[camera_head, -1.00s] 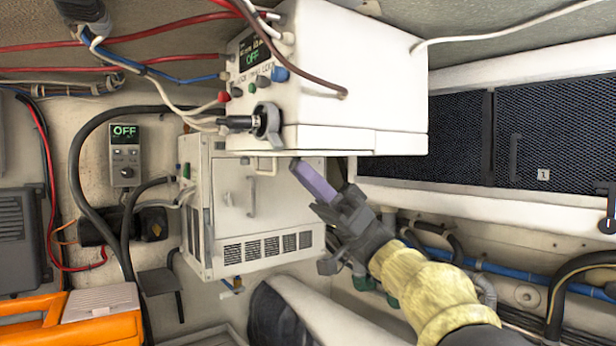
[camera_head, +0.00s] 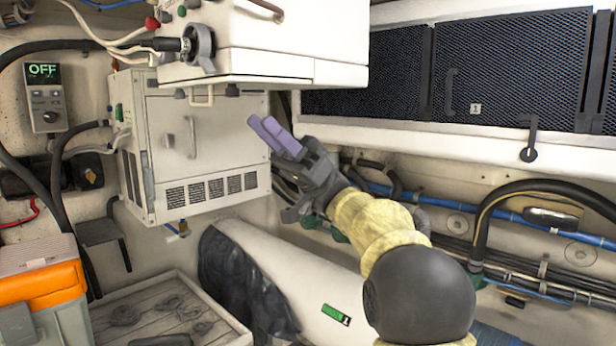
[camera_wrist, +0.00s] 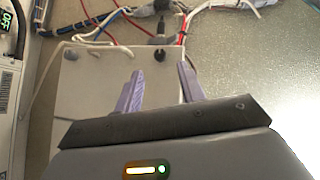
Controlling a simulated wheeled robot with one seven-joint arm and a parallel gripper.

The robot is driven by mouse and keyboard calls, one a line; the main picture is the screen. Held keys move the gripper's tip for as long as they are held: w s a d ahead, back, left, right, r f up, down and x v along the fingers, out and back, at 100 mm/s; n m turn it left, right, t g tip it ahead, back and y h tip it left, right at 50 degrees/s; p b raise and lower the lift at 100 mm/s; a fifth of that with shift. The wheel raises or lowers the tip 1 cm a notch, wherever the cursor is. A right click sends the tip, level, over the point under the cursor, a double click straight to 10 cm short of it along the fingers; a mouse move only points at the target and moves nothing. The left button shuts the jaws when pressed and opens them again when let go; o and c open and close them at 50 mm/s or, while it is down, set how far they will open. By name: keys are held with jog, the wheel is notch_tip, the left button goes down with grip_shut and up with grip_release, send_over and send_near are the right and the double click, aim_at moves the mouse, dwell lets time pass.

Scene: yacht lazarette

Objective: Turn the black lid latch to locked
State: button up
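A black latch with a round end and a short upright arm (camera_head: 528,148) sits on the white ledge below the mesh panels, at the right of the head view. I take it for the lid latch; its locked mark is too small to see. My gripper (camera_head: 272,134) is far to its left, in front of the right side of the lower white cabinet (camera_head: 185,150). Its two purple fingers point up and left. In the wrist view my gripper (camera_wrist: 160,80) has its fingers apart with nothing held between them. The latch is not clearly visible in the wrist view.
An upper white box (camera_head: 270,40) with a grey knob (camera_head: 199,46) hangs above left of my gripper. Dark mesh panels (camera_head: 510,65) stand behind the ledge. A black hose (camera_head: 500,205) and blue pipes run below. An orange-topped case (camera_head: 42,283) is lower left.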

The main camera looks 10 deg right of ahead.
jog(key=b+v, duration=0.6)
jog(key=v, duration=0.5)
jog(key=shift+d+f, duration=0.25)
jog(key=shift+d, duration=0.05)
jog(key=shift+w, duration=0.15)
